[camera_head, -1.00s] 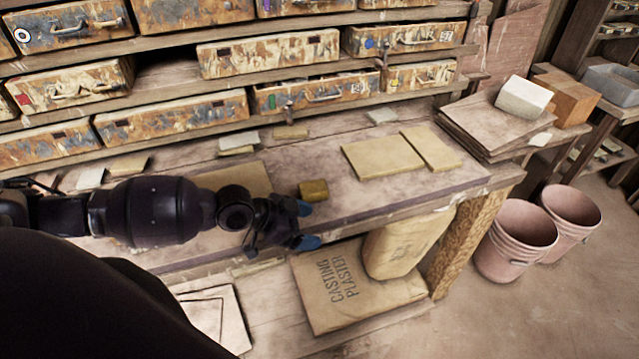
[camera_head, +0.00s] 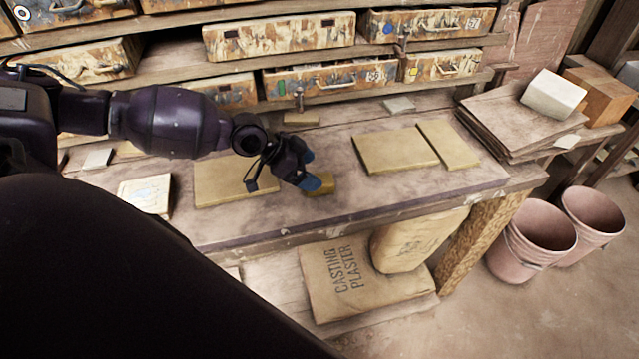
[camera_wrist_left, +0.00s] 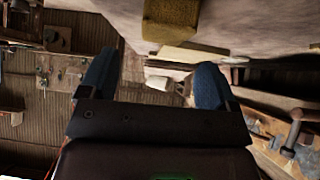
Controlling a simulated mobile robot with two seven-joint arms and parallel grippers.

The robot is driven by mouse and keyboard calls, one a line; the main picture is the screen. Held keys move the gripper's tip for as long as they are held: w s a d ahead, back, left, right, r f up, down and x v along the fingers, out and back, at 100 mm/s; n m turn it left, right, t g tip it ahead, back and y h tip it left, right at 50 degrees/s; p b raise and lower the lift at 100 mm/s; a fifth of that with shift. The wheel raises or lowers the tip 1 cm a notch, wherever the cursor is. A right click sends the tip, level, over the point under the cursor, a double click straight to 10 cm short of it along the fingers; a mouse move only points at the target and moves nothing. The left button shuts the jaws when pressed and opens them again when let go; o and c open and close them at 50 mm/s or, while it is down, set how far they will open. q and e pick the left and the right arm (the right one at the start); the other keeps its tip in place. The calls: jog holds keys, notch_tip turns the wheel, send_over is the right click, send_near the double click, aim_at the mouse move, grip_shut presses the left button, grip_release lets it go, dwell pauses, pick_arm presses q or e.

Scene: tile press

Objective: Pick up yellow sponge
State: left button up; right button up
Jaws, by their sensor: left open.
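The yellow sponge (camera_head: 326,184) is a small mustard block on the workbench. My left gripper (camera_head: 309,170), with blue fingertips, is beside it and hides part of it in the head view. In the left wrist view, the sponge (camera_wrist_left: 172,20) is at the top edge, ahead of the open left gripper (camera_wrist_left: 153,78) and not between its fingers. The jaws are empty. I cannot tell whether a finger touches the sponge. My right gripper is not in view.
Flat yellowish tiles (camera_head: 396,150) lie right of the sponge, and another slab (camera_head: 222,184) lies left of it. Paint-stained drawers (camera_head: 280,37) line the shelves behind. The bench's front edge (camera_head: 400,206) is close by. Pink buckets (camera_head: 530,240) stand on the floor at right.

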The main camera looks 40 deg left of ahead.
aim_at(324, 179)
pick_arm(q)
jog(key=shift+x, duration=3)
jog(key=shift+a+f, duration=0.15)
jog(key=c, duration=1)
